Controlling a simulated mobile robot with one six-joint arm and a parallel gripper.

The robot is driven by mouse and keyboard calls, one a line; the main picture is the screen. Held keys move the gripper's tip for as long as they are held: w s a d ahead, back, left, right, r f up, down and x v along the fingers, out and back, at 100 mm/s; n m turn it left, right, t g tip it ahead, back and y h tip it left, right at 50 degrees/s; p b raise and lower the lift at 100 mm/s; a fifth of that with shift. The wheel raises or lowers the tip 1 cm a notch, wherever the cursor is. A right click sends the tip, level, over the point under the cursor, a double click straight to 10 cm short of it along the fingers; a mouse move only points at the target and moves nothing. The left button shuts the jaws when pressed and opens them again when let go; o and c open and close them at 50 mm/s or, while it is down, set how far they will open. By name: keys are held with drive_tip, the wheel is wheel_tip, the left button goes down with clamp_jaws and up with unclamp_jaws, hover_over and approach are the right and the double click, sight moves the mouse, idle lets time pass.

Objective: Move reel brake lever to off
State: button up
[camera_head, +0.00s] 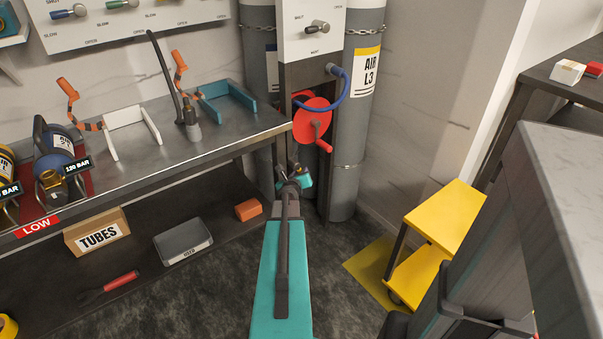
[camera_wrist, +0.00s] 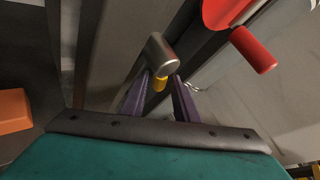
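The red reel (camera_head: 312,118) hangs on the wall panel's dark post in the head view, with a red crank handle (camera_head: 325,146). My gripper (camera_head: 296,168) is just below it, small and partly hidden by my arm. In the wrist view the reel (camera_wrist: 222,10) and its crank handle (camera_wrist: 254,50) are at the upper right. A grey metal cylinder, perhaps the brake lever's end (camera_wrist: 157,54), lies at the tips of my gripper's purple fingers (camera_wrist: 161,84). A small yellow part (camera_wrist: 160,84) shows between them. The fingers stand apart; I cannot tell whether they touch it.
A blue hose (camera_head: 342,88) loops beside the reel. An air cylinder (camera_head: 352,150) stands at its right. The steel bench (camera_head: 150,150) is at the left. A yellow step cart (camera_head: 445,215) stands at the right. An orange block (camera_head: 248,209) lies on the lower shelf.

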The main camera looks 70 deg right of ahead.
drive_tip(key=c, duration=0.7)
drive_tip(key=shift+s+d, duration=0.1)
drive_tip(key=shift+d, duration=0.4)
clamp_jaws()
drive_tip(key=shift+a, duration=0.45)
drive_tip(key=p, duration=0.6)
drive_tip(key=shift+a+r+y, duration=0.15)
drive_tip(key=shift+y, duration=0.15)
drive_tip(key=y+p, duration=0.1)
drive_tip(key=p, duration=0.7)
drive_tip(key=m+y+p, duration=0.1)
drive_tip(key=p, duration=0.7)
drive_tip(key=m+t+y+p, duration=0.1)
drive_tip(key=p, duration=0.7)
drive_tip(key=shift+w+a, duration=0.25)
drive_tip(key=shift+a, duration=0.1)
drive_tip(key=p, duration=0.6)
drive_tip(key=shift+w+a+y+p, duration=0.1)
drive_tip(key=shift+a+y+p, duration=0.05)
drive_tip(key=shift+y+p, duration=0.15)
drive_tip(key=shift+a+f+m+p, duration=0.1)
drive_tip(key=shift+f+m+p, duration=0.15)
drive_tip(key=shift+p, duration=0.85)
